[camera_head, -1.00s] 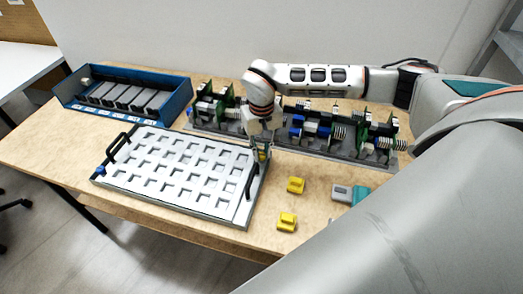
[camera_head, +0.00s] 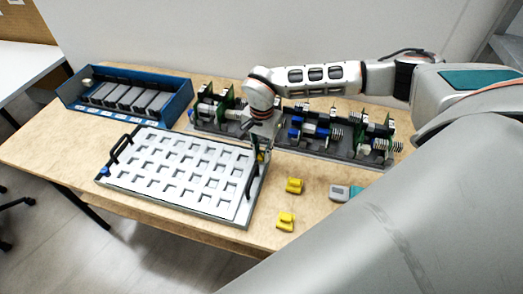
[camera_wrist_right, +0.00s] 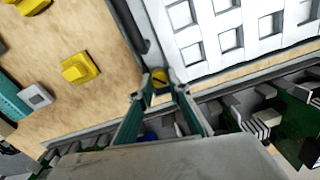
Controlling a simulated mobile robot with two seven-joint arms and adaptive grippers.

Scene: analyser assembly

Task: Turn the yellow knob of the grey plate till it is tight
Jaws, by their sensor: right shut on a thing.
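The grey plate (camera_head: 200,175) with rows of square pockets lies on the wooden table, with a black handle at each end. My right gripper (camera_head: 262,152) points down at the plate's far right corner. In the right wrist view the yellow knob (camera_wrist_right: 160,76) sits at the plate's corner, between the fingertips of my right gripper (camera_wrist_right: 160,82), which is shut on it. In the head view the knob is mostly hidden by the fingers. A blue knob (camera_head: 104,170) is at the plate's left end. My left gripper is not in view.
A blue box (camera_head: 180,103) with grey blocks stands at the back left. A rack of circuit boards (camera_head: 350,150) is right behind the plate. Two yellow parts (camera_head: 294,186) and a grey-teal item (camera_head: 342,192) lie to the right.

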